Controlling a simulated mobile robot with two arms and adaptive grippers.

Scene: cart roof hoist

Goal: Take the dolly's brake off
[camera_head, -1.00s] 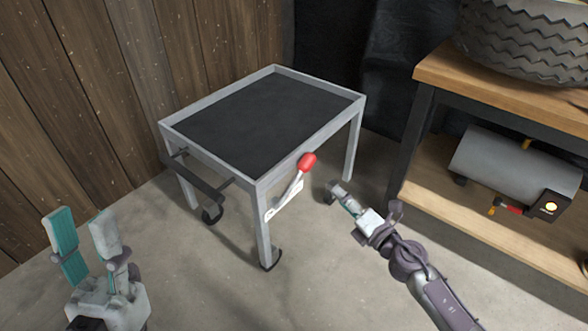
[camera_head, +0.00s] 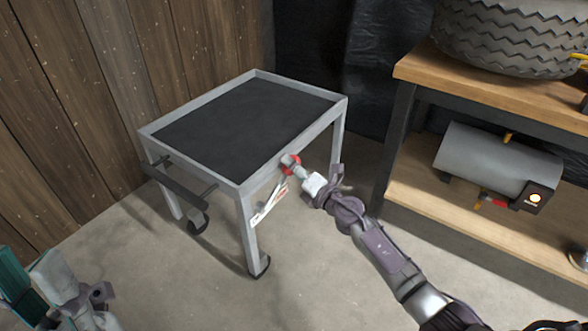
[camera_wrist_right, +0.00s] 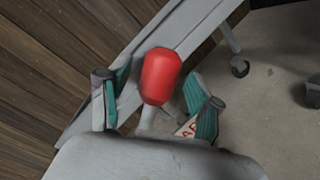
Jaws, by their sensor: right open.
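The dolly (camera_head: 243,187) is a grey metal cart with a black top and casters, standing left of the workbench. Its brake lever has a red knob (camera_wrist_right: 161,76) and a pale shaft, and is mounted near the front corner leg; a label plate (camera_head: 268,204) shows beside it. The lever slants up to the right. My right gripper (camera_head: 292,163) is open at the knob. In the right wrist view its two teal-padded fingers (camera_wrist_right: 158,98) stand either side of the red knob, with gaps visible. My left gripper (camera_head: 38,282) is at the lower left, partly cut off, fingers apart and empty.
A workbench (camera_head: 490,95) with a tyre (camera_head: 505,38) on top and a grey cylinder heater (camera_head: 480,160) on its lower shelf stands at the right. A push handle (camera_head: 175,187) juts from the dolly's left end. A wooden wall is behind; floor in front is clear.

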